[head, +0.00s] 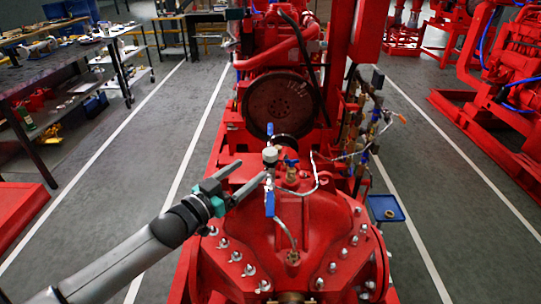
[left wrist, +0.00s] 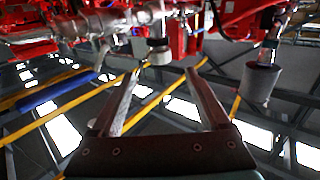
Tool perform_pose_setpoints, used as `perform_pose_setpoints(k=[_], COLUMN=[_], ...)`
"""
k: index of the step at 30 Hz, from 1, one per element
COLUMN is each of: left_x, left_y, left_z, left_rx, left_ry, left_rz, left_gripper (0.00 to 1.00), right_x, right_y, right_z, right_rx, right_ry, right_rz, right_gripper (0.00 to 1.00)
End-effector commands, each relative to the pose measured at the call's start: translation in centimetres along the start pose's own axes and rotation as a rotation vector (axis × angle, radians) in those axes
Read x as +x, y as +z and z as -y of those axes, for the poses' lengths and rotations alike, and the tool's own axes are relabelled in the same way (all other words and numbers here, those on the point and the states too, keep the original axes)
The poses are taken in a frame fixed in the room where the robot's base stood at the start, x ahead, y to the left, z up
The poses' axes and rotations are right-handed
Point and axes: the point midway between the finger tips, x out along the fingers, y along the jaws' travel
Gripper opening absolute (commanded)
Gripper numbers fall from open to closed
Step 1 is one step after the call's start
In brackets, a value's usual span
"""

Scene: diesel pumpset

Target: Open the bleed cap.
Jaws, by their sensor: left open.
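A small grey-white cap (head: 270,155) tops the fitting above the red pump casing (head: 300,230); I take it for the bleed cap. My right gripper is not in view.
A blue-handled brass valve (head: 291,163) stands close right of the cap. A thin bent pipe (head: 318,174) runs beside it. A small blue tray (head: 386,208) is at the right of the pump. A workbench (head: 50,70) stands at the far left.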

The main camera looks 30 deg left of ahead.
Motion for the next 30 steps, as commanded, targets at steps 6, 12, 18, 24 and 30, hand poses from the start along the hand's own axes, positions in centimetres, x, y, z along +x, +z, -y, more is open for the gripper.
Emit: perform_pose_setpoints(k=[6, 12, 18, 24, 30], left_x=[2.9, 5.4, 7.7, 9.3, 9.8], left_y=[0.0, 0.0, 0.0, 0.0, 0.0], left_z=[0.0, 0.0, 0.0, 0.0, -0.1], left_rx=[0.001, 0.001, 0.001, 0.0, 0.001], left_ry=[0.0, 0.0, 0.001, 0.001, 0.001], left_rz=[-0.002, -0.002, -0.002, -0.001, 0.0], left_gripper=[0.8, 0.8, 0.8, 0.8, 0.8], right_x=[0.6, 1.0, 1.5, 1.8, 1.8], right_y=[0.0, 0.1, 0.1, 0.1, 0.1], right_z=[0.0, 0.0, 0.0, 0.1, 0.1], right_rx=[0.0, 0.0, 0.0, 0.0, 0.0], right_ry=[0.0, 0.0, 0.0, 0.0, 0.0], right_rz=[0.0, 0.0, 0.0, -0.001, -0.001], right_gripper=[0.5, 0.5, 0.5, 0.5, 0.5])
